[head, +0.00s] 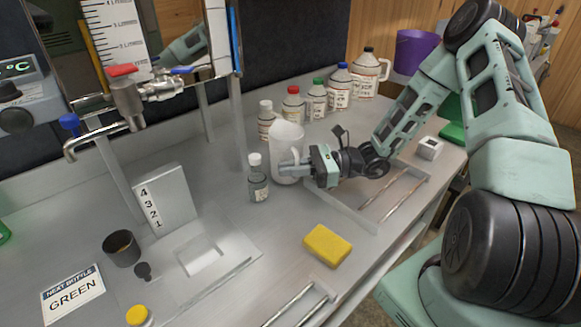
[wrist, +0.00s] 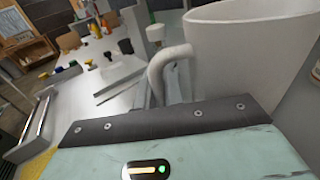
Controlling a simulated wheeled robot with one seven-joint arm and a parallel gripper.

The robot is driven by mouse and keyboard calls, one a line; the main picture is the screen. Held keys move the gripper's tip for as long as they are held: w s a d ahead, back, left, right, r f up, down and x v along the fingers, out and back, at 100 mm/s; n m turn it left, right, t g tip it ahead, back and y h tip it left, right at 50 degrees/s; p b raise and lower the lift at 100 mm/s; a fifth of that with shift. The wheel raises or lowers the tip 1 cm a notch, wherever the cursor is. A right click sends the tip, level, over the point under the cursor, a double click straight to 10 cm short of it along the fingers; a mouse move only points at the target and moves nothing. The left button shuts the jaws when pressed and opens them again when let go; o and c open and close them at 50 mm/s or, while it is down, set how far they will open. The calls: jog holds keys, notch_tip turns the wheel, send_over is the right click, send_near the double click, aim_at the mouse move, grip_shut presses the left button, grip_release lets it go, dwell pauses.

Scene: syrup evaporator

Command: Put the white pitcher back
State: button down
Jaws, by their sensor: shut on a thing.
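The white pitcher (head: 287,140) stands upright in the middle of the bench in the head view, near the row of bottles. Whether its base touches the bench is hard to tell. My gripper (head: 299,166) reaches it from the right and is shut on its handle. In the wrist view the pitcher (wrist: 245,55) fills the upper right, with its curved handle (wrist: 165,65) going down behind the gripper's dark edge. The fingertips are hidden there.
A small bottle (head: 258,180) stands just left of the pitcher. Several capped bottles (head: 315,100) line the back. A yellow sponge (head: 327,246) lies in front. A shallow tray with rails (head: 395,200) is at right. A metal tap (head: 130,100) and a dark cup (head: 121,249) are at left.

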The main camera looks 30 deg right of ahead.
jog(key=shift+f, duration=0.15)
jog(key=c, duration=1.4)
grip_release()
jog(key=shift+c, duration=0.2)
jog(key=v, duration=1.7)
jog(key=shift+d, duration=0.25)
